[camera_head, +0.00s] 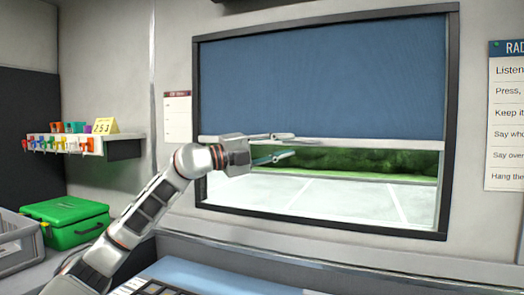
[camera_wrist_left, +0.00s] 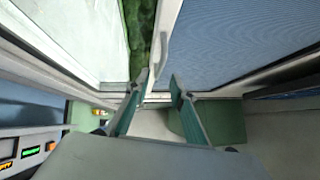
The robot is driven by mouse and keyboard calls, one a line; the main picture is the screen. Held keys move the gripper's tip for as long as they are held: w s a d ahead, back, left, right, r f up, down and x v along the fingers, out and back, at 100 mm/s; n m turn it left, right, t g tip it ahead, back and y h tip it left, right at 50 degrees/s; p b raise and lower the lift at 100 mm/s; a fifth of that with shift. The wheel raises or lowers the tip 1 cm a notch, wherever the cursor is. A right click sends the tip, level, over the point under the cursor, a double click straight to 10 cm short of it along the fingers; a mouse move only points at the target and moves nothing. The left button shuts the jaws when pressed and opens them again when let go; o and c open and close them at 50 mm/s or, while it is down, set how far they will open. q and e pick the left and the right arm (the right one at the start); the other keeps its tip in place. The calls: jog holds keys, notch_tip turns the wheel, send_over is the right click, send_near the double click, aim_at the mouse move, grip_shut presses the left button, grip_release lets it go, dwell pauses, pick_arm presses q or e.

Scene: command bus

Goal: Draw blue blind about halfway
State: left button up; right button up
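The blue blind (camera_head: 320,75) hangs over the upper part of the window, covering a little more than half of it in the head view. Its pale bottom rail (camera_head: 390,145) runs nearly level across the opening. My left gripper (camera_head: 284,148) is at the rail's left part. In the left wrist view my left gripper (camera_wrist_left: 159,80) has its two teal fingers apart, with a pale handle-like piece (camera_wrist_left: 163,48) of the rail near the gap between the tips. I cannot tell whether they touch it. The blind (camera_wrist_left: 240,40) also shows there. My right gripper is not in view.
The dark window frame (camera_head: 452,120) surrounds the blind. A shelf (camera_head: 120,146) with coloured items is on the left wall. A green case (camera_head: 65,222) and a grey bin (camera_head: 18,245) stand at the lower left. A console is below the window.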

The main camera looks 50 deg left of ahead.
pick_arm(q)
jog(key=r+v, duration=0.1)
jog(key=v, duration=0.5)
jog(key=shift+s+f, duration=0.15)
jog(key=shift+f, duration=0.35)
jog(key=shift+a, duration=0.1)
